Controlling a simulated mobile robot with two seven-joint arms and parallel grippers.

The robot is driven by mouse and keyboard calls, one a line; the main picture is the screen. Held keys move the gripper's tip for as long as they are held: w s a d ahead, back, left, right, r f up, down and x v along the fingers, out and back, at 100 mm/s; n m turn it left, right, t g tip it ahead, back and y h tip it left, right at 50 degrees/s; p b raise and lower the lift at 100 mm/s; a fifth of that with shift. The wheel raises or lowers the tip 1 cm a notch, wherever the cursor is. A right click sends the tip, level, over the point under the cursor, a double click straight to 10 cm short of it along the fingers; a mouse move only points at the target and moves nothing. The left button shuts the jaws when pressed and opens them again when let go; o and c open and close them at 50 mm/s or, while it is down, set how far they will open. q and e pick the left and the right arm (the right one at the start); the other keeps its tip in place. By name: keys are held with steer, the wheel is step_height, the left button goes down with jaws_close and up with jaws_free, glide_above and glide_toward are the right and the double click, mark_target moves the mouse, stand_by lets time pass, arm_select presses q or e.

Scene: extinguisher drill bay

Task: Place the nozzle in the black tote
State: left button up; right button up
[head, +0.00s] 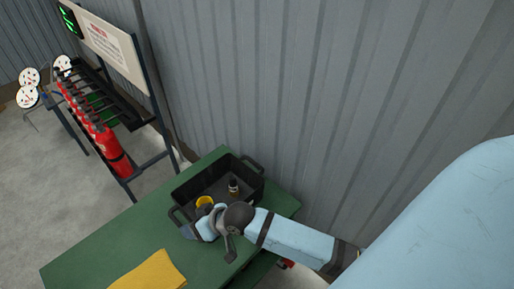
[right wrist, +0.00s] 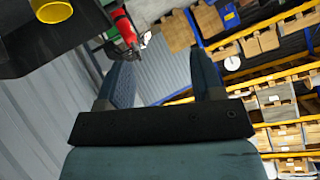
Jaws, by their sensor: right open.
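The black tote (head: 247,176) stands open on the green table (head: 85,262) near the grey wall. A yellow round piece (head: 205,201) with a dark part below it is at the tote's near side; it may be the nozzle, but I cannot be sure. In the right wrist view, the yellow piece (right wrist: 52,10) shows against the dark tote (right wrist: 75,32) at the upper left. A small dark bottle with a pale label (head: 233,187) is inside the tote. My right gripper (right wrist: 163,76) is open and empty, just outside the tote's near side. My left gripper is out of view.
A folded yellow cloth (head: 150,272) lies on the table's front part. A rack of red extinguishers (head: 105,140) stands at the left. Round dial-like discs (head: 29,87) stand farther left. The table left of the tote is clear.

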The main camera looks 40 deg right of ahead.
steer(key=s+d+f+t+h, duration=0.1)
steer(key=s+d+f, duration=0.3)
steer(key=s, duration=0.3)
steer(key=s+d+f+t+h, duration=0.1)
steer(key=s+d+f, duration=0.3)
steer(key=s, duration=0.4)
steer(key=shift+s+d+f+h, duration=0.15)
steer(key=shift+d+h, duration=0.4)
steer(key=shift+h, duration=0.25)
